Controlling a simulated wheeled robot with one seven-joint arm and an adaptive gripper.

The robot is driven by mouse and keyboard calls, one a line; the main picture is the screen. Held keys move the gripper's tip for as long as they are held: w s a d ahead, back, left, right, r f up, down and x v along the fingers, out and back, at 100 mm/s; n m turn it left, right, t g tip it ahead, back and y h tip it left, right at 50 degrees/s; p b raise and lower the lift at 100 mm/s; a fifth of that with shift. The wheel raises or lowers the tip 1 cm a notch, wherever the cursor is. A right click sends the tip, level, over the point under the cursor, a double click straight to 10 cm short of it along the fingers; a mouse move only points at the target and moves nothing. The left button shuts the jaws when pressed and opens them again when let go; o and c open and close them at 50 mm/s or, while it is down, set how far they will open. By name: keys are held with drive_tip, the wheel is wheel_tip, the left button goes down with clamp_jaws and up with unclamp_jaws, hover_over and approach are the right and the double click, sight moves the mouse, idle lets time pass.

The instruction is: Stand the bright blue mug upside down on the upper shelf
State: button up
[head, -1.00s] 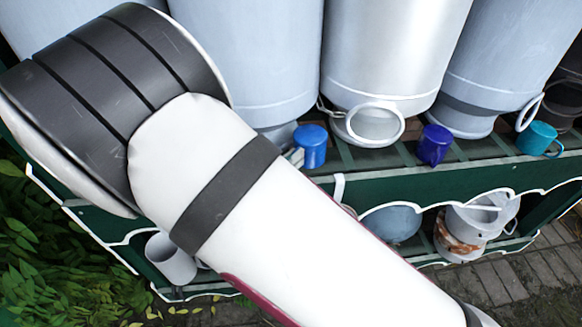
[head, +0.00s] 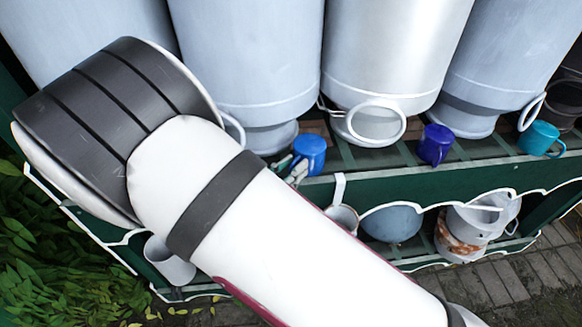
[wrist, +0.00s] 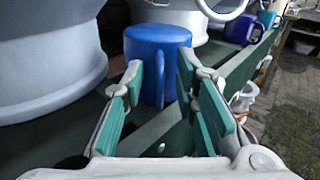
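The bright blue mug (head: 311,154) stands on the upper shelf (head: 400,190), near its front edge. In the wrist view, the mug (wrist: 152,52) shows a closed top face, so it appears upside down. Its handle faces my camera, right of its middle. My gripper (wrist: 160,78) is open; its two green-padded fingers are apart, with their tips overlapping the mug's left and right sides in the picture. The handle lies between them, nearer the right finger. Whether either finger touches the mug cannot be told. In the head view, my arm hides most of the gripper.
Large grey churns (head: 250,60) stand close behind the mug. A purple-blue mug (head: 435,145) and a teal mug (head: 540,139) stand farther right on the shelf. The lower shelf holds a grey mug (head: 170,262), a round blue-grey pot (head: 391,224) and white containers (head: 465,232).

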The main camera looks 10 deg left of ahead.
drive_tip(key=v, duration=1.2)
drive_tip(key=shift+p, duration=0.3)
drive_tip(key=shift+r, duration=0.2)
drive_tip(key=d+r+m+g+h, duration=0.1)
drive_tip(key=d+r+m+g, duration=0.55)
drive_tip(key=d, duration=0.45)
drive_tip(key=d+r+m+g+h, duration=0.1)
drive_tip(key=d+r+m+g, duration=0.55)
drive_tip(key=d, duration=0.45)
drive_tip(key=s+d+r+m+g+y, duration=0.35)
drive_tip(key=s+d+m, duration=0.3)
drive_tip(key=d, duration=0.25)
drive_tip(key=s+d+r+m+t+y, duration=0.2)
drive_tip(key=s+r+m+t+y, duration=0.1)
drive_tip(key=s+m+y, duration=0.5)
drive_tip(key=s+m, duration=0.2)
drive_tip(key=s, duration=0.1)
